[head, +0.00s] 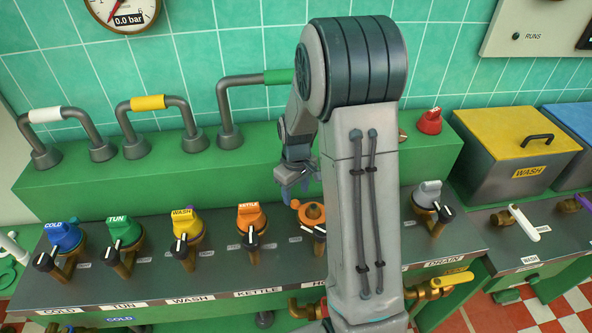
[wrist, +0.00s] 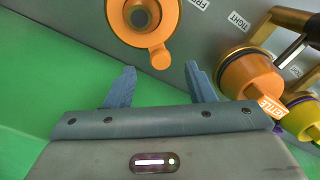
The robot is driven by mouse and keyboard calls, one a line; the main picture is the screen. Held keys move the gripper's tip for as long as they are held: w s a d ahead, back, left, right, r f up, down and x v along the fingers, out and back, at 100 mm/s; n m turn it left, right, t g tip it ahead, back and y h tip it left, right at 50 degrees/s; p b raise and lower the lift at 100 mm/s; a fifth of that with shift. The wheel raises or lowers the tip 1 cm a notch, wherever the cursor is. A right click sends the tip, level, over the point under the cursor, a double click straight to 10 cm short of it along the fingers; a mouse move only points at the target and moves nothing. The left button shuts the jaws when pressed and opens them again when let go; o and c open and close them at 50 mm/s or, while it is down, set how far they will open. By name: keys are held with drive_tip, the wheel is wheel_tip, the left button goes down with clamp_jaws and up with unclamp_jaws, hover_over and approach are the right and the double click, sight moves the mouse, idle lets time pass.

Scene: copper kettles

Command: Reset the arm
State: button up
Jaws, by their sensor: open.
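My gripper (head: 290,190) is in the middle of the head view, above the green ledge's front edge, with my arm standing to its right. It is open and empty. In the wrist view its two blue-grey fingers (wrist: 159,72) are spread apart with nothing between them. An orange round fitting with a small nub (wrist: 160,55) lies just beyond the fingertips, and a gap seems to separate them. In the head view this orange fitting (head: 312,212) is below and to the right of the gripper, partly beside my arm.
An orange KETTLE valve (head: 251,218), yellow WASH valve (head: 187,222), green TUN valve (head: 124,230) and blue COLD valve (head: 63,236) line the grey panel. Bent pipes (head: 230,110) rise from the green ledge (head: 110,180). A yellow-lidded bin (head: 500,130) stands right.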

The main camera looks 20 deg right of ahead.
wheel_tip(320, 180, up, 10)
drive_tip(key=shift+r, duration=0.15)
idle(0.4)
drive_tip(key=s+a+r+m+t, duration=0.1)
drive_tip(key=s+a+r+m, duration=0.1)
drive_tip(key=s, duration=0.8)
drive_tip(key=s+a+r+m+t, duration=0.2)
drive_tip(key=s+a+r, duration=0.1)
drive_tip(key=s, duration=0.7)
drive_tip(key=shift+a+r+m, duration=0.3)
drive_tip(key=shift+r, duration=0.25)
drive_tip(key=shift+w, duration=0.1)
drive_tip(key=shift+c, duration=0.3)
